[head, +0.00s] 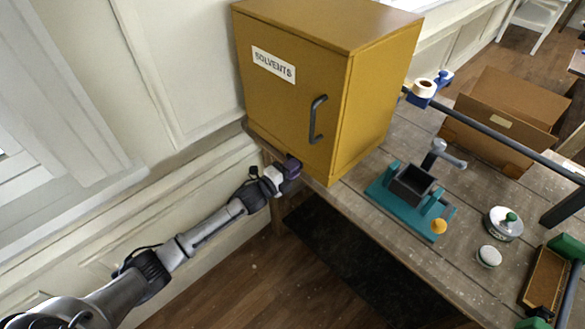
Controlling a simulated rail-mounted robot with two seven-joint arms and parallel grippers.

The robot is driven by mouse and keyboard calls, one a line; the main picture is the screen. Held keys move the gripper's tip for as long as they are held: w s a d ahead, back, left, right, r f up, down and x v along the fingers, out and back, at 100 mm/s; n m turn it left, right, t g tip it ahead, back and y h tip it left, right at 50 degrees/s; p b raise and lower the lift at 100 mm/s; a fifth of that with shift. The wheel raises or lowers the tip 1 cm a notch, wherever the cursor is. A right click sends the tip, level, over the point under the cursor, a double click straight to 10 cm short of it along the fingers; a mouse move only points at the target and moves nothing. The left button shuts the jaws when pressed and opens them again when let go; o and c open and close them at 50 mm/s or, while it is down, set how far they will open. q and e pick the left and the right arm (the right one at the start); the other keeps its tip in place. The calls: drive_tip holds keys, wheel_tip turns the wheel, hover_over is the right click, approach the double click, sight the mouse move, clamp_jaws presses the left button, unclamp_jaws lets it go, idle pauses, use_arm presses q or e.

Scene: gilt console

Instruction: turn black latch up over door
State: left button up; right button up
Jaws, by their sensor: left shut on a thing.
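The yellow cabinet (340,110) stands at the back left of the wooden bench, its door (285,100) shut, with a SOLVENTS label and a dark bar handle (318,119). The black latch (262,139) looks like a dark bar lying low along the bottom edge of the door, not up across it. My left gripper (291,166) reaches in from the left and is shut on the latch near its right end, below the handle. The fingers hide the gripped part. My right gripper is out of view.
On the bench (385,225), right of the cabinet, stand a teal fixture (380,195) with a grey lever, a round white-lidded tin (503,224), a small white jar (489,256) and a cardboard box (500,125).

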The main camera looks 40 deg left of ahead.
sight(291, 146)
use_arm(q)
drive_tip(key=r+n+p, duration=0.1)
drive_tip(key=n, duration=0.1)
drive_tip(key=r+n+p, duration=0.1)
drive_tip(key=n+p, duration=0.1)
drive_tip(key=shift+a+p, duration=0.15)
drive_tip(key=shift+p, duration=0.15)
drive_tip(key=n+p, duration=0.2)
drive_tip(key=shift+a+r+n, duration=0.3)
drive_tip(key=shift+r, duration=0.05)
drive_tip(key=n, duration=0.1)
drive_tip(key=n+p, duration=0.1)
drive_tip(key=shift+w+a+r+n, duration=0.1)
drive_tip(key=shift+a+r+n, duration=0.25)
drive_tip(key=shift+n, duration=0.05)
drive_tip(key=n, duration=0.1)
drive_tip(key=n+p, duration=0.1)
drive_tip(key=a+n, duration=0.1)
drive_tip(key=shift+w+a+r+n, duration=0.1)
drive_tip(key=shift+r+n, duration=0.15)
drive_tip(key=shift+n, duration=0.05)
drive_tip(key=n, duration=0.1)
drive_tip(key=a+n, duration=0.1)
drive_tip(key=n, duration=0.1)
drive_tip(key=shift+a+p, duration=0.1)
drive_tip(key=shift+p, duration=0.2)
drive_tip(key=shift+w+a+n, duration=0.1)
drive_tip(key=shift+a+n, duration=0.1)
drive_tip(key=shift+n, duration=0.4)
